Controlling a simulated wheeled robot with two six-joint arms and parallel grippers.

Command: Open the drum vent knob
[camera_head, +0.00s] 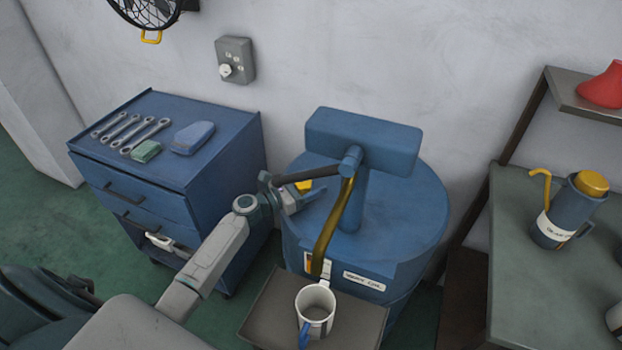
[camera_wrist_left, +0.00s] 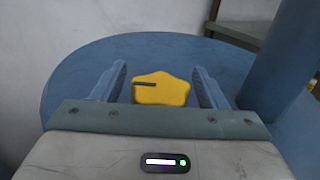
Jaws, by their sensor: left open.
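The yellow drum vent knob (camera_head: 303,185) sits on top of the blue drum (camera_head: 415,225), partly hidden in the head view. In the left wrist view the knob (camera_wrist_left: 168,92) is lobed, with a dark line running toward its left side. My left gripper (camera_head: 306,192) is over the drum top at the knob. Its two blue fingers stand open on either side of the knob in the left wrist view (camera_wrist_left: 159,75), with a gap on both sides. My right gripper is not in view.
A blue post with a box-shaped head (camera_head: 362,140) and a brass-coloured lever (camera_head: 332,230) rises from the drum close to my left gripper. A white mug (camera_head: 316,305) stands on a tray (camera_head: 265,310) in front. A blue tool cabinet (camera_head: 190,180) stands left; a table with a flask (camera_head: 565,210) stands right.

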